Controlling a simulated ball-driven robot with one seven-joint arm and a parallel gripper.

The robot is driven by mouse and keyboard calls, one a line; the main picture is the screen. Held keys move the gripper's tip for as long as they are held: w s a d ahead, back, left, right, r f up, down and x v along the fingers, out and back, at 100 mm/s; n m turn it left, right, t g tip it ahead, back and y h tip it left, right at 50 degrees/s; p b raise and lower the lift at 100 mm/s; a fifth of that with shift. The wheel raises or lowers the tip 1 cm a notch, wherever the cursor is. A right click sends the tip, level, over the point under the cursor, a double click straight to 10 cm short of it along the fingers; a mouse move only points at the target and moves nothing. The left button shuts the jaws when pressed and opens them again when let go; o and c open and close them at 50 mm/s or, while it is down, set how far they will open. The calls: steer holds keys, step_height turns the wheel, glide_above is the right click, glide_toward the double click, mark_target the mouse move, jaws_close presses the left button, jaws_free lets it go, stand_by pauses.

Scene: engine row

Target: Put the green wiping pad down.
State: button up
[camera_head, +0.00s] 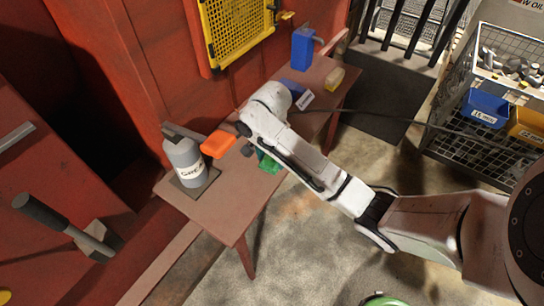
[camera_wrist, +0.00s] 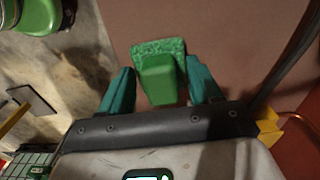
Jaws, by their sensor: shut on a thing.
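The green wiping pad (camera_wrist: 160,78) has a smooth block-like grip and a rough, speckled green face. It sits between the teal fingers of my gripper (camera_wrist: 158,70) in the wrist view. My gripper is shut on it. In the head view the pad (camera_head: 269,164) shows as a small green patch below my wrist, at the near edge of the brown table (camera_head: 225,210). My arm hides most of the gripper there. I cannot tell whether the pad touches the table top or hangs just above it.
A grey grease bottle (camera_head: 186,160) stands on a dark mat at the table's left end, with an orange object (camera_head: 217,144) beside it. A blue jug (camera_head: 303,48), a yellow block (camera_head: 334,79) and a blue labelled item (camera_head: 297,93) are at the far end. The near left table top is bare.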

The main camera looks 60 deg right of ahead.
steer(key=shift+w+f, duration=0.1)
steer(key=shift+f, duration=0.1)
steer(key=shift+c, duration=0.5)
steer(key=shift+a+r, duration=0.1)
steer(key=o, duration=1.1)
steer(key=shift+f+b, duration=0.2)
steer(key=shift+b, duration=0.1)
steer(key=shift+f+b, duration=0.15)
steer(key=shift+b, duration=0.25)
steer(key=r+p, duration=0.6)
steer(key=r, duration=0.1)
steer(key=r+p, duration=0.2)
steer(key=r, duration=0.2)
steer(key=shift+s+a+r+p, duration=0.1)
steer(key=shift+s+p, duration=0.15)
steer(key=shift+p, duration=0.15)
